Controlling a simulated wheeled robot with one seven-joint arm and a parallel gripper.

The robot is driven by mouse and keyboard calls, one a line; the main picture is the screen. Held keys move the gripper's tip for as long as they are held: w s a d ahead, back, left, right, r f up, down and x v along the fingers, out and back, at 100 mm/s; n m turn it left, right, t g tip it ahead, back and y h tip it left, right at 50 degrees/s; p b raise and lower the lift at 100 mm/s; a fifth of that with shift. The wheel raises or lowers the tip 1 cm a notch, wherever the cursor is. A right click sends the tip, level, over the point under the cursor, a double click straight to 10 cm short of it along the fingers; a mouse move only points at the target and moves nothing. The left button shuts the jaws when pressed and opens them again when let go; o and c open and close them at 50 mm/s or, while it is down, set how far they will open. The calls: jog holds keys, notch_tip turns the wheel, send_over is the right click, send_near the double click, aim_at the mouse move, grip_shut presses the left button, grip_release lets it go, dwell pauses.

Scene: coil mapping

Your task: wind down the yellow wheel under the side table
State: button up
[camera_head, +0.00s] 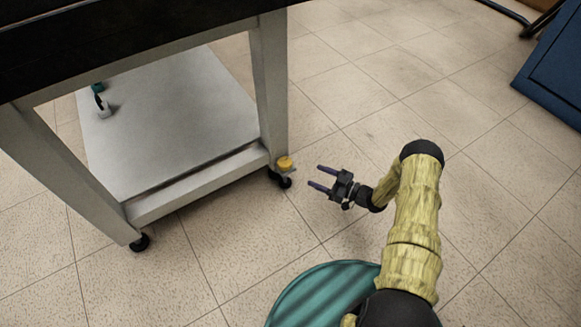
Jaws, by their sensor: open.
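The yellow wheel (285,163) is a small disc at the foot of the side table's near right leg, just above a black caster (283,179). The side table (268,85) has a dark top and pale grey legs with a lower shelf. My gripper (315,177) is to the right of the yellow wheel, a short gap away. Its two dark fingers point left toward the wheel, are apart, and hold nothing.
The lower shelf (165,125) carries small items (101,101) at its back left. Another caster (139,243) is under the left leg. A blue cabinet-like object (555,70) stands at the far right. The tiled floor (390,75) between is clear.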

aim_at(291, 165)
jog(key=b+x, duration=0.4)
jog(key=x, duration=0.6)
jog(key=shift+w+a+f+b, duration=0.15)
jog(key=shift+f+b, duration=0.05)
jog(key=shift+b, duration=0.2)
jog(key=shift+w+a+r, duration=0.2)
jog(key=shift+w+a, duration=0.15)
jog(key=shift+a, duration=0.3)
jog(key=c, duration=0.7)
